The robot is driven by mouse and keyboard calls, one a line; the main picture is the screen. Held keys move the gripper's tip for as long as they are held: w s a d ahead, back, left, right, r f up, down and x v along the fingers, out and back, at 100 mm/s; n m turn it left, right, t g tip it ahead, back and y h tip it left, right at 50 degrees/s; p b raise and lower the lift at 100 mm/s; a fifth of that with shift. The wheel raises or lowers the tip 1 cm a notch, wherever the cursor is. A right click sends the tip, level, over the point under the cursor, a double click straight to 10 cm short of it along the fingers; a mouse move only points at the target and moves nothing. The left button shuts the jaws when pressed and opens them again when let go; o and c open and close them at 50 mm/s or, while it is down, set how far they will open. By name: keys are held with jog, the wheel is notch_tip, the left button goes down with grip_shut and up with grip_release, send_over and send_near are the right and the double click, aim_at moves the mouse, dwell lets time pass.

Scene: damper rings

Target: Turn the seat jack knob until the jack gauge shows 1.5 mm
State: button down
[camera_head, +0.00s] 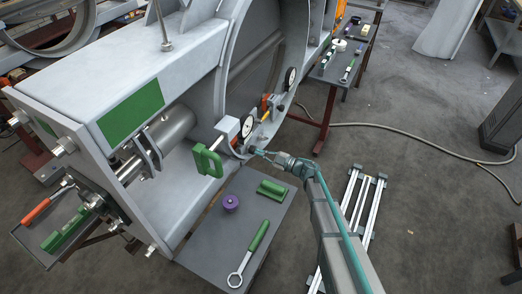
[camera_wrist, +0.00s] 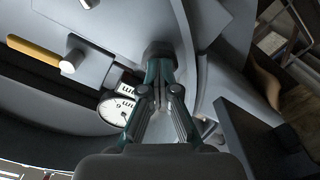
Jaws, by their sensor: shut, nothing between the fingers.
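My gripper (camera_head: 260,152) is at the lower rim of the large grey ring housing, fingers pointing left. In the wrist view my gripper (camera_wrist: 159,75) has its fingers together with nothing between them. A dark block-like part (camera_wrist: 157,47), possibly the seat jack knob, lies just beyond the fingertips; I cannot tell whether they touch. A white dial gauge (camera_wrist: 118,108) shows left of the fingers, partly hidden, its reading unclear. In the head view a dial gauge (camera_head: 247,126) sits just above my gripper and another dial (camera_head: 291,77) is higher on the ring. Neither can be read.
A green clamp (camera_head: 207,160) stands left of my gripper. A grey table (camera_head: 205,243) below holds a purple knob-like part (camera_head: 231,202), a green block (camera_head: 272,190) and a green-handled ring wrench (camera_head: 253,250). A yellow-brown bar (camera_wrist: 33,50) shows in the wrist view. Floor at right is mostly open.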

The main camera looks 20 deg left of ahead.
jog(key=shift+m+p, duration=1.2)
jog(key=shift+r+p, duration=0.1)
jog(key=shift+p, duration=0.2)
jog(key=m+p, duration=0.4)
jog(key=p, duration=0.1)
jog(key=shift+m, duration=0.3)
